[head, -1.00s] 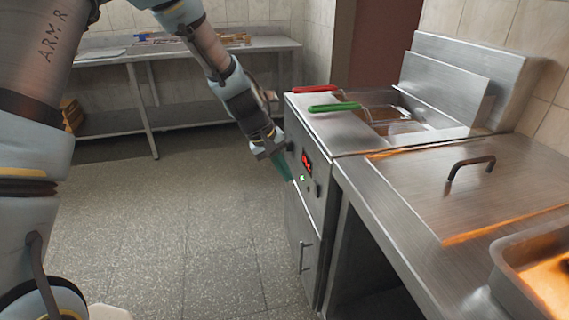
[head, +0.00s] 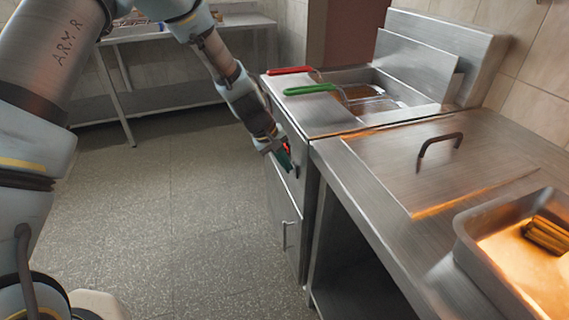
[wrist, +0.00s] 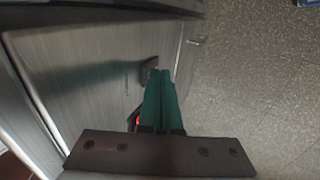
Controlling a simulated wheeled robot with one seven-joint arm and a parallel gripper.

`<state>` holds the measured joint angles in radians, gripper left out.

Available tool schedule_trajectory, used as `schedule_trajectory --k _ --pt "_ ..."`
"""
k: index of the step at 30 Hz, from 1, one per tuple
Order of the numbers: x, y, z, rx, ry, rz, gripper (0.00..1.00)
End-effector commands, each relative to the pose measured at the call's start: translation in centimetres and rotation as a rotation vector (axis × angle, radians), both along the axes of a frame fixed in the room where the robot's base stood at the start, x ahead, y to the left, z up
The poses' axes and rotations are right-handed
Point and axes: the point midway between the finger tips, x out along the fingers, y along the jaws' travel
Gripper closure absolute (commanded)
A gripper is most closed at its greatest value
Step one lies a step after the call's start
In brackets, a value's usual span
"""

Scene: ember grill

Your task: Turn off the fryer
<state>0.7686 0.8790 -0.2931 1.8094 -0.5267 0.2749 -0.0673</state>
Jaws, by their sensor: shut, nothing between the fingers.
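The fryer (head: 313,112) is a steel cabinet with a red-handled basket (head: 289,70) and a green-handled basket (head: 310,89) on top. Its front panel carries a red lit display (head: 287,147), now partly hidden by my gripper. My gripper (head: 287,162) is shut and empty, at the upper front of the fryer. In the wrist view its green fingers (wrist: 161,75) lie together, tips beside a dark switch-like part (wrist: 149,72) on the panel. I cannot tell whether they touch it. A bit of red light (wrist: 137,122) shows beside the fingers.
A steel counter (head: 350,165) with a handled lid (head: 440,150) adjoins the fryer on the right. A tray (head: 470,235) with browned food stands at the right. A steel table (head: 190,35) is at the back. The floor left of the fryer is clear.

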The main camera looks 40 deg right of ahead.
Motion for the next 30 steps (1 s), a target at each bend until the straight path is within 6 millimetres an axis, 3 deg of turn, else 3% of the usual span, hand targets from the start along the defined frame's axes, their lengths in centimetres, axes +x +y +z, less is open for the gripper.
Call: schedule_trajectory --k 15,30 --pt "-0.3 -0.6 0.2 0.051 -0.016 0.000 1.00" --pt "-0.3 -0.6 1.8 0.050 -0.017 -0.001 1.00"
